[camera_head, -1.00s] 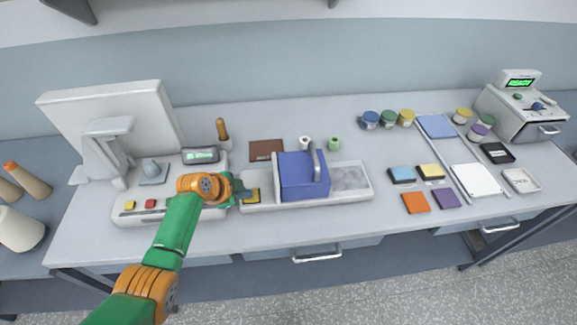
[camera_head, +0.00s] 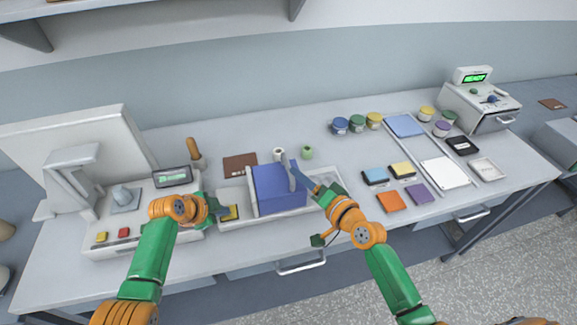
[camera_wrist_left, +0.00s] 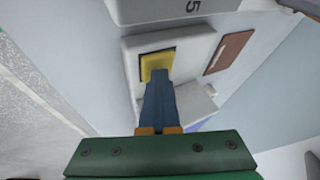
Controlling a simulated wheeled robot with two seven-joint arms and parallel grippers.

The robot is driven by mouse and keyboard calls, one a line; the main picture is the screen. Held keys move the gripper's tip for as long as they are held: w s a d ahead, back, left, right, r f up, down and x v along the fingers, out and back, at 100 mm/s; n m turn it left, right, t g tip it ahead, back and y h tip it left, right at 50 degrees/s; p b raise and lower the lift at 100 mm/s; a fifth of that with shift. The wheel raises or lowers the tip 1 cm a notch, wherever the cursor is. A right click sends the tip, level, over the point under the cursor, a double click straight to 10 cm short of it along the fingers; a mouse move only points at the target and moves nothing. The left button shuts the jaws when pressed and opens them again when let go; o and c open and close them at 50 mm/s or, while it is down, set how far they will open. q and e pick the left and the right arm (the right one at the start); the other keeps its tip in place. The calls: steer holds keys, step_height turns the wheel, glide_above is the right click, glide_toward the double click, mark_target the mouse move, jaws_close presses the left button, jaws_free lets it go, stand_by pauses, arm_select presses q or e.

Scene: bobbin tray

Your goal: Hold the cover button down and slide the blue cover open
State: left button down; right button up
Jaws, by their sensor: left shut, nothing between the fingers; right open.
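The blue cover (camera_head: 280,192) sits on a long pale tray (camera_head: 232,197), over its middle. The yellow cover button (camera_head: 233,211) lies at the tray's left end and shows in the left wrist view (camera_wrist_left: 156,60). My left gripper (camera_head: 226,212) is shut and empty, its fingertips on the button. How far the button is pressed I cannot tell. My right gripper (camera_head: 299,173) is open, its fingers at the upright handle on the cover's right side.
A machine (camera_head: 130,228) with yellow and red buttons and a small display stands left of the tray. A brown card (camera_head: 240,166) and two small spools (camera_head: 307,153) lie behind the tray. Colored pads and jars (camera_head: 340,125) are to the right.

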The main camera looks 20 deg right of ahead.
mark_target(288, 164)
steer(key=x, duration=0.7)
jaws_close()
steer(key=shift+f, duration=0.1)
stand_by(1.1)
